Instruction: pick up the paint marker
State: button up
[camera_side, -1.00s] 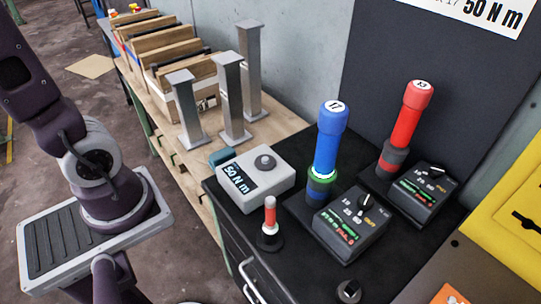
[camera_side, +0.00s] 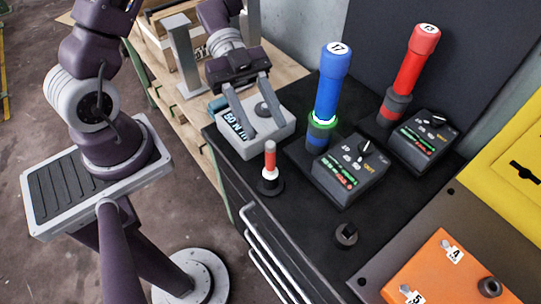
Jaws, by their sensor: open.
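The paint marker (camera_side: 270,157), with a red upper part and a white lower part, stands upright in a small round black holder on the black bench top. My gripper (camera_side: 259,119) is open and empty, with its two fingers pointing down. In the picture it is above and slightly left of the marker, in front of the grey torque box. The fingers appear apart from the marker. They cover part of the box.
The grey box (camera_side: 270,138) with a knob sits behind the marker. A blue tool (camera_side: 334,85) and a red tool (camera_side: 415,60) stand upright to the right, each with a dark control box. An orange plate (camera_side: 440,272) lies at front right.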

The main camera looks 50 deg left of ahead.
aim_at(273, 155)
notch_tip(273, 155, down, 3)
jog(key=shift+d+f, duration=0.1)
jog(key=shift+d, duration=0.05)
jog(key=x, duration=0.6)
jog(key=shift+d+f, duration=0.2)
jog(key=shift+d, duration=0.1)
grip_shut()
